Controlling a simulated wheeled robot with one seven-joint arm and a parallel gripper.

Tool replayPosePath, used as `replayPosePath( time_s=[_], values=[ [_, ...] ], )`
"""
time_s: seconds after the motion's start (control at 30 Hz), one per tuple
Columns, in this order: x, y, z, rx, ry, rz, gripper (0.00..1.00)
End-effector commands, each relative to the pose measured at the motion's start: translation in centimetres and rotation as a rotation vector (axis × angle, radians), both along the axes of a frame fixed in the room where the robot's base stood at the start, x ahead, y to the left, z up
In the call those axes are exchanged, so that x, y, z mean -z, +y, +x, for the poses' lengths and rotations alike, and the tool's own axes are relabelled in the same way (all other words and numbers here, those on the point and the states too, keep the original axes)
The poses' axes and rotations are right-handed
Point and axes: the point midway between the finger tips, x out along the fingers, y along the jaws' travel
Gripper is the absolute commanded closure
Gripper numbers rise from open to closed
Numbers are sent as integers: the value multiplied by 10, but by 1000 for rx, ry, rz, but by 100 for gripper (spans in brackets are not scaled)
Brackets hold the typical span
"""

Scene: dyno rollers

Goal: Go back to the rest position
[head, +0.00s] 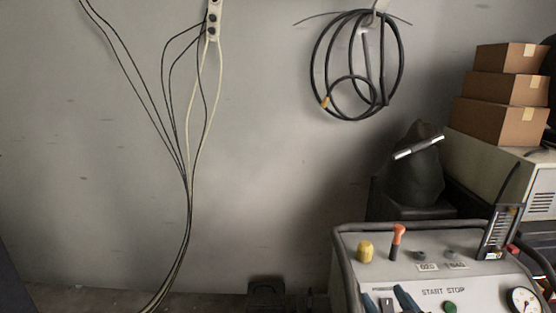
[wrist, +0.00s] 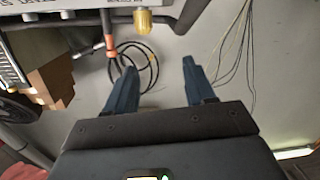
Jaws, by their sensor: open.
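My gripper (head: 386,298) shows at the bottom edge of the head view, as two blue fingers in front of the control console (head: 345,262). In the wrist view my gripper (wrist: 159,68) is open, its two blue fingers well apart, with nothing between them but the wall and floor behind. The console carries a yellow knob (head: 365,251), an orange-handled lever (head: 397,241), a green button (head: 449,307) and a round gauge (head: 524,300). The yellow knob (wrist: 143,22) and the orange lever (wrist: 109,42) also show ahead of the fingers in the wrist view. The fingers look apart from both.
A dark tube rail (head: 337,240) edges the console. Stacked cardboard boxes (head: 500,121) stand on a pale cabinet (head: 480,158) at right. A black hose coil (head: 402,65) hangs on the wall, and cables (head: 187,215) hang at left. The left side is mostly open.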

Motion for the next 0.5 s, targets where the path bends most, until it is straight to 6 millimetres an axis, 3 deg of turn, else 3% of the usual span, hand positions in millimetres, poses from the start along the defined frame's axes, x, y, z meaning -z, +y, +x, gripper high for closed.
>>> replayPosePath(
  time_s=[0.03, 0.2, 0.5],
  values=[
    [14, 0, -22, 7, 16, 15, 46],
    [42, -2, -89, 33, 42, 58, 46],
    [61, -8, -208, 73, 85, 116, 46]
  ],
)
